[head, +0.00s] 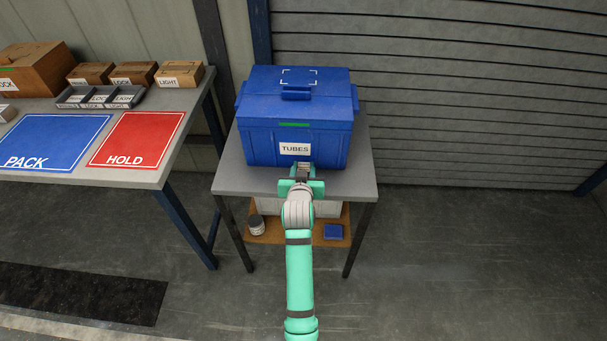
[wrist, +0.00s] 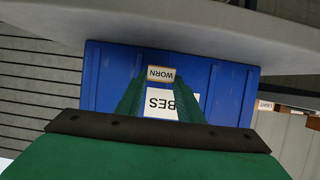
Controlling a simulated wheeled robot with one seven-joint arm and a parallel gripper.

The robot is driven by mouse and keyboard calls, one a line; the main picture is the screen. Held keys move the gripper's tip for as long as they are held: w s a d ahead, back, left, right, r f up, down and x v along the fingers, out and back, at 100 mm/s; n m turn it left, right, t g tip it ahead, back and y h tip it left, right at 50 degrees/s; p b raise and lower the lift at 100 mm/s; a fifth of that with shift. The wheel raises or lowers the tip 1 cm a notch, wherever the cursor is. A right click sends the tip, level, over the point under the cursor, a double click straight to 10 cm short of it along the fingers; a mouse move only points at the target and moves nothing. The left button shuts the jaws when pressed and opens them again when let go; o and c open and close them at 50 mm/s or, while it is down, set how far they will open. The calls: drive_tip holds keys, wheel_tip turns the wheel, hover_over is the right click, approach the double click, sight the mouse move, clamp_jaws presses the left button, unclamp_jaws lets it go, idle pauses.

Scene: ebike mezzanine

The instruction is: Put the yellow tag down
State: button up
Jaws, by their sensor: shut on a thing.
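The yellow tag (wrist: 161,73) shows in the wrist view as a small pale plate with a yellowish border, reading WORN. My gripper (wrist: 160,98) is shut on it, with the tag at the fingertips. In the head view my gripper (head: 302,180) is just in front of the blue TUBES box (head: 257,140), over the front part of the small grey table (head: 228,180). The tag cannot be made out there. The box also fills the middle of the wrist view (wrist: 105,80), behind the tag. I cannot tell whether the tag touches anything.
The box has a closed lid with white corner marks (head: 299,76). A lower shelf (head: 275,237) holds a jar (head: 256,225) and a small blue item (head: 333,232). At left, a bench has a blue PACK mat (head: 60,140), a red HOLD mat (head: 140,135) and labelled boxes. Floor at right is clear.

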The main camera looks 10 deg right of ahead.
drive_tip(key=shift+w+f, duration=0.15)
drive_tip(key=shift+f, duration=1.45)
drive_tip(key=shift+f, duration=0.1)
drive_tip(key=o, duration=1)
drive_tip(key=shift+o, duration=0.2)
